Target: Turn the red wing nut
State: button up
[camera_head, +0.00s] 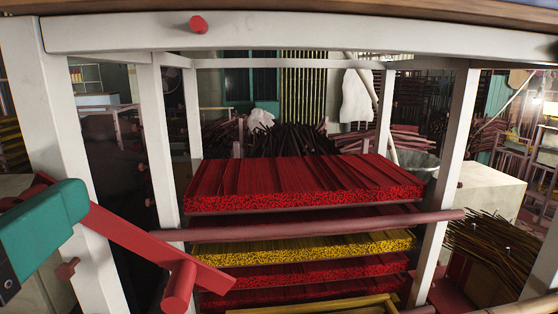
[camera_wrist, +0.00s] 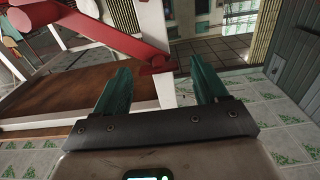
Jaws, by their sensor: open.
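A red part with a long flat arm (camera_head: 130,238) and a round stub (camera_head: 180,287) stands at the white frame, at the left of the head view. I take it for the wing nut, though I cannot make out its whole shape. In the head view a green finger (camera_head: 42,230) shows at the left, overlapping the red arm. I cannot tell whether they touch.
The white frame (camera_head: 155,150) has posts and a top beam with a red knob (camera_head: 198,24). A dark red bar (camera_head: 330,226) crosses in front of stacked red incense bundles (camera_head: 300,180) and yellow ones (camera_head: 320,248). Tiled floor (camera_wrist: 285,110) shows at right in the wrist view.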

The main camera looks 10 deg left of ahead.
jog(key=shift+w, duration=0.3)
jog(key=shift+c, duration=0.3)
jog(key=c, duration=1)
